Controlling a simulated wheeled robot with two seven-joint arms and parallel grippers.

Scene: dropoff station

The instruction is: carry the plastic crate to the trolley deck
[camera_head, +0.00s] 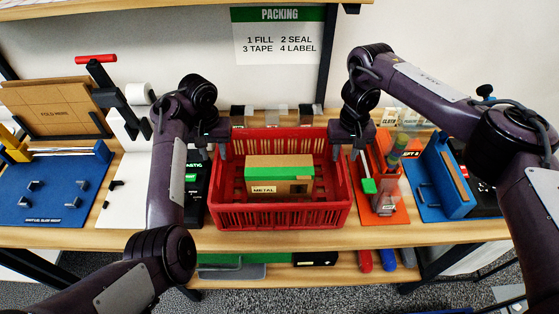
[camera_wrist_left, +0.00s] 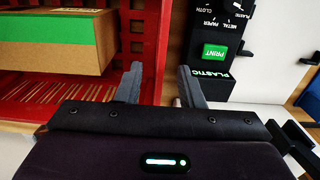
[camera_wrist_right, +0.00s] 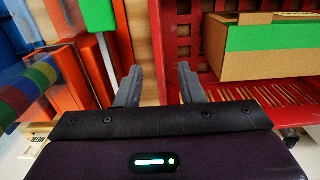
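The red plastic crate (camera_head: 283,216) stands on the wooden bench in the middle of the head view. Inside it lies a cardboard box (camera_head: 280,180) with a green top band and a METAL label. My left gripper (camera_head: 222,152) is at the crate's left side wall; in the left wrist view its open fingers (camera_wrist_left: 160,85) stand on either side of that wall's edge. My right gripper (camera_head: 345,153) is at the right side wall; in the right wrist view its open fingers (camera_wrist_right: 158,85) straddle the wall (camera_wrist_right: 181,50). Contact cannot be told. The trolley deck is not identifiable in view.
Left of the crate are a black label printer (camera_head: 196,178) and a blue fixture (camera_head: 55,190). Small bins stand behind the crate. A lower shelf (camera_head: 320,270) runs beneath the bench.

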